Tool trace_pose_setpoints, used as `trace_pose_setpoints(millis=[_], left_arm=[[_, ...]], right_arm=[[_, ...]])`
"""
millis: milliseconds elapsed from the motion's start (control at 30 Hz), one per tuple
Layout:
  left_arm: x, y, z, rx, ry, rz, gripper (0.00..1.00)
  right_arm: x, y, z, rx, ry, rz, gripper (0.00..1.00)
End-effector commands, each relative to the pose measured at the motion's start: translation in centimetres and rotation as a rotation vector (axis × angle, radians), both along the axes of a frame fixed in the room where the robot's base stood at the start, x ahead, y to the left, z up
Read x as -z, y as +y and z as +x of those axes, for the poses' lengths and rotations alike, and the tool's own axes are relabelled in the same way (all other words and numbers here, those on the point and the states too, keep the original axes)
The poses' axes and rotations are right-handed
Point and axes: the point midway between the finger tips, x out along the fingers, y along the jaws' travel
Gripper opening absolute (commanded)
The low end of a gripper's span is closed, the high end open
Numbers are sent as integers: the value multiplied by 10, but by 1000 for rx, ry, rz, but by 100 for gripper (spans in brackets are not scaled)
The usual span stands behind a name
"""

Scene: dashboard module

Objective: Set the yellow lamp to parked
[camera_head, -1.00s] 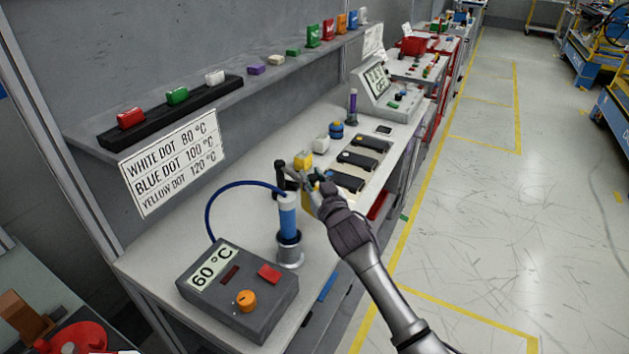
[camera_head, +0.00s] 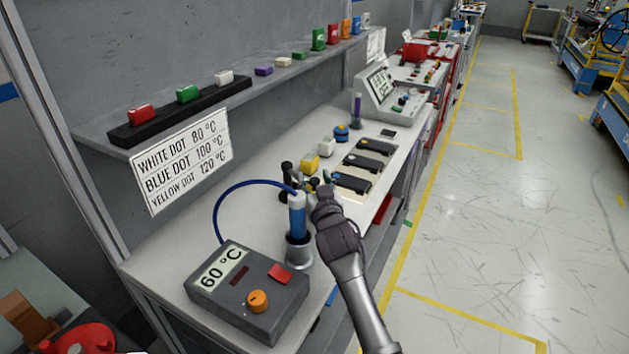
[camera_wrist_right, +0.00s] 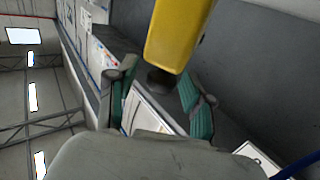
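A yellow block-shaped thing (camera_head: 310,162), which may be the lamp, shows just beyond my right gripper (camera_head: 313,184) in the head view. Dark rounded parts stand beside it; I cannot tell how they join it. In the right wrist view a large yellow body (camera_wrist_right: 180,32) with a dark round end reaches down from the top, toward the space between my fingers. There the right gripper (camera_wrist_right: 157,98) has its two green-padded fingers spread apart, with no clear contact on the yellow body. The fingertips are small and partly hidden in the head view. My left gripper is out of view.
A blue-handled tool (camera_head: 297,215) stands in a holder close to my right arm, with a blue cable to the grey 60 °C box (camera_head: 245,290). Black slabs (camera_head: 350,182), a white block (camera_head: 326,147) and a blue round thing (camera_head: 341,133) lie beyond. A shelf (camera_head: 95,133) overhangs the bench.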

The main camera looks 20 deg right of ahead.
Motion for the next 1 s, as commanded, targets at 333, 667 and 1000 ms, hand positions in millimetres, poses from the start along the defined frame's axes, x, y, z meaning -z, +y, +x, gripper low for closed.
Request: trace_pose_setpoints(millis=[333,667,1000], left_arm=[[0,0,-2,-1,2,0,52],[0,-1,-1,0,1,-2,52],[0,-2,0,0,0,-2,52]], right_arm=[[2,1,-15,0,3,1,52],[2,5,-66,-1,2,1,52],[1,6,-75,-1,1,0,52]])
